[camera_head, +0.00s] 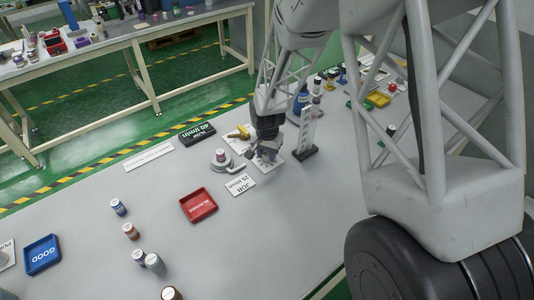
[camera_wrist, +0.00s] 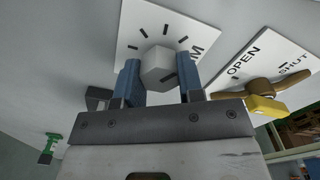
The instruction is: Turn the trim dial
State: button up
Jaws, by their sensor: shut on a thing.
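The trim dial (camera_wrist: 157,65) is a pale grey faceted knob on a white plate (camera_wrist: 150,18) with black tick marks around it; only the letter M of its label shows in the wrist view. My gripper (camera_wrist: 158,78) has its two blue fingers on either side of the knob, shut on it. In the head view my gripper (camera_head: 266,153) is down at the dial's plate (camera_head: 268,166) and hides the knob. A dark mark shows on the knob's lower right face.
Beside the dial is a yellow-handled valve (camera_wrist: 265,105) on an OPEN/SHUT plate (camera_wrist: 255,62). A tall white scale (camera_head: 307,130) stands close right of my gripper. A JOB 25 l/min sign (camera_head: 240,185), a black 40 l/min sign (camera_head: 197,133) and a red tray (camera_head: 186,208) lie to the left.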

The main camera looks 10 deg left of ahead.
jog(key=shift+n, duration=0.4)
jog(key=n, duration=1.1)
jog(key=shift+n, duration=0.3)
jog(key=n, duration=1.1)
jog(key=o, duration=0.9)
jog(key=shift+o, duration=0.2)
jog(key=shift+r, duration=0.1)
